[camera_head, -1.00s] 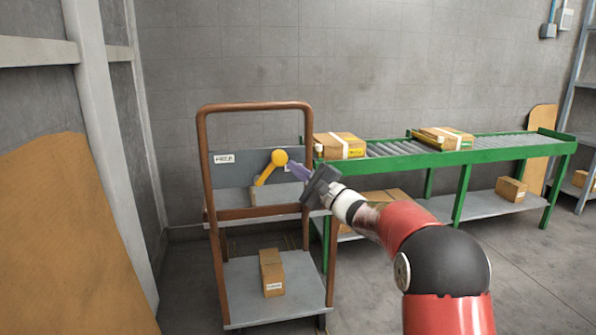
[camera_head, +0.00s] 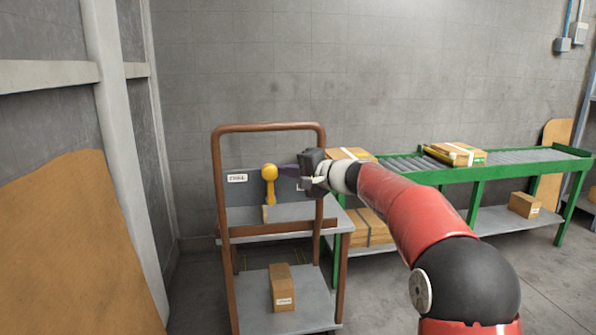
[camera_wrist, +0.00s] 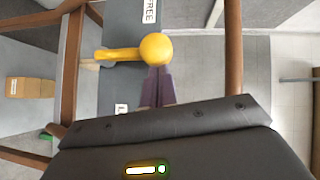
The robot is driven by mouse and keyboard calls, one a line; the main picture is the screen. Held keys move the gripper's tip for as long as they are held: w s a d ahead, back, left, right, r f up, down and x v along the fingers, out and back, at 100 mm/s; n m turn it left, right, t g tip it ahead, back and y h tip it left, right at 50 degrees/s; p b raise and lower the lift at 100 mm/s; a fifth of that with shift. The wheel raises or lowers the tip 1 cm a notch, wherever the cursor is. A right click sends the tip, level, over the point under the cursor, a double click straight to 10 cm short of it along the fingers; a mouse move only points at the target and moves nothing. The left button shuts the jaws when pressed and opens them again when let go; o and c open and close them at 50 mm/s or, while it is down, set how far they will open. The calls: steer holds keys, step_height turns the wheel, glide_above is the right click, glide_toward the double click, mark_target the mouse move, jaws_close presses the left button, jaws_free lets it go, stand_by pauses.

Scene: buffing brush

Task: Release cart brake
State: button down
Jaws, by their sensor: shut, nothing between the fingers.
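The brake lever (camera_head: 270,186) is yellow with a round ball knob on top, on the grey panel of the brown-framed cart (camera_head: 217,200). It stands about upright. A white label (camera_head: 236,178), reading FREE in the wrist view (camera_wrist: 150,11), is left of the lever. A second label (camera_wrist: 121,109), starting with L, is on the right, partly hidden. My gripper (camera_head: 281,171) is shut and empty, with its purple fingers just right of the knob. In the wrist view its fingertips (camera_wrist: 158,72) meet the knob (camera_wrist: 155,49) or nearly so; contact is hard to confirm.
A cardboard box (camera_head: 281,288) stands on the cart's lower deck. A green roller conveyor (camera_head: 470,174) with boxes runs to the right behind my arm. A grey post (camera_head: 120,150) and brown board (camera_head: 70,240) stand at left. Floor is clear at lower right.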

mark_target(265, 169)
steer(key=a+n+h+p, duration=0.1)
steer(key=a+r+p, duration=0.1)
steer(key=shift+s+a+r+n+g+h, duration=0.2)
steer(key=shift+s+a+n+g+h, duration=0.1)
steer(key=shift+s+a+n+h, duration=0.1)
steer(key=shift+s+a+n+h+p, duration=0.2)
steer(key=shift+a+n+h+p, duration=0.3)
steer(key=shift+a+h+p, duration=0.15)
steer(key=shift+s+a+f, duration=0.1)
steer(key=shift+a+f, duration=0.05)
steer(key=shift+a, duration=0.15)
steer(key=shift+s+a+f, duration=0.15)
steer(key=shift+a, duration=0.4)
steer(key=shift+s+a+f, duration=0.15)
steer(key=shift+a, duration=0.35)
